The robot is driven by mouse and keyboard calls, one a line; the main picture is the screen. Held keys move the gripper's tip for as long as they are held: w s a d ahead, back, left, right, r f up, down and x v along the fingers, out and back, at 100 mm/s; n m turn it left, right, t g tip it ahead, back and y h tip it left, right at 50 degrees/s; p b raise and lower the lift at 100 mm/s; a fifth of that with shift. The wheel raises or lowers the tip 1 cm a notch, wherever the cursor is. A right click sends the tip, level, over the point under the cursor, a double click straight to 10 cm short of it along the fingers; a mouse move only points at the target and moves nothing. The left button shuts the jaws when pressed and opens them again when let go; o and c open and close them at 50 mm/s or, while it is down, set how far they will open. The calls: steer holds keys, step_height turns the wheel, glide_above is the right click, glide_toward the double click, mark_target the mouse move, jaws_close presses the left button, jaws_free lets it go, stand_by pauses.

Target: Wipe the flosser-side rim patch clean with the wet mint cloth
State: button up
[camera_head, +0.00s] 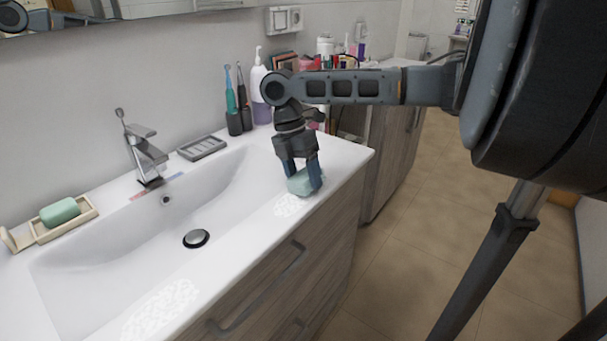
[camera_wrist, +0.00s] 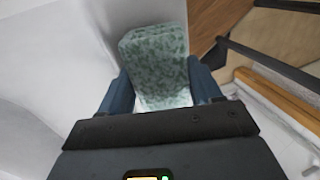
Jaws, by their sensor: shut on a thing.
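My gripper (camera_head: 303,174) is shut on the folded mint cloth (camera_head: 300,183), low over the right end of the white sink rim. In the wrist view the cloth (camera_wrist: 158,60) looks mottled green between the two blue fingers. A pale speckled patch (camera_head: 287,206) lies on the front rim just below and left of the cloth. A second, larger speckled patch (camera_head: 162,308) lies on the front rim at the lower left. I cannot tell for sure whether the cloth touches the rim. I cannot make out a flosser with certainty.
The faucet (camera_head: 147,157) stands behind the basin, with a grey soap dish (camera_head: 202,148) to its right. Toothbrush-like handles (camera_head: 231,100) and a pump bottle (camera_head: 260,85) stand at the back right. A green soap (camera_head: 60,211) sits in a tray at left. A drawer handle (camera_head: 262,290) protrudes below the rim.

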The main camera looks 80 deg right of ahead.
steer(key=shift+w+a+r+p, duration=0.1)
steer(key=shift+w+a+p, duration=0.45)
steer(key=shift+a, duration=0.3)
steer(key=shift+w+a+r+p, duration=0.1)
steer(key=shift+w+a+p, duration=0.4)
steer(key=shift+a, duration=0.35)
steer(key=shift+w+a+f+p, duration=0.1)
steer(key=shift+w+a+p, duration=0.35)
steer(key=shift+a, duration=0.35)
steer(key=shift+w+a+p, duration=0.25)
steer(key=shift+w+a, duration=0.25)
steer(key=shift+a, duration=0.3)
steer(key=shift+w+a+f+p, duration=0.1)
steer(key=shift+w+a+p, duration=0.35)
steer(key=shift+a, duration=0.35)
steer(key=shift+s+d+f+b, duration=0.15)
steer(key=shift+s+d, duration=0.3)
steer(key=shift+d, duration=0.35)
steer(key=shift+s+d+r+b, duration=0.15)
steer(key=shift+s+d, duration=0.35)
steer(key=shift+d, duration=0.25)
steer(key=shift+s+d+f+b, duration=0.15)
steer(key=shift+s+d, duration=0.3)
steer(key=shift+d, duration=0.35)
steer(key=shift+s+d, duration=0.55)
steer(key=shift+d, duration=0.35)
steer(key=shift+s+d, duration=0.55)
steer(key=shift+d, duration=0.35)
steer(key=shift+a+r, duration=0.1)
steer(key=shift+r, duration=0.1)
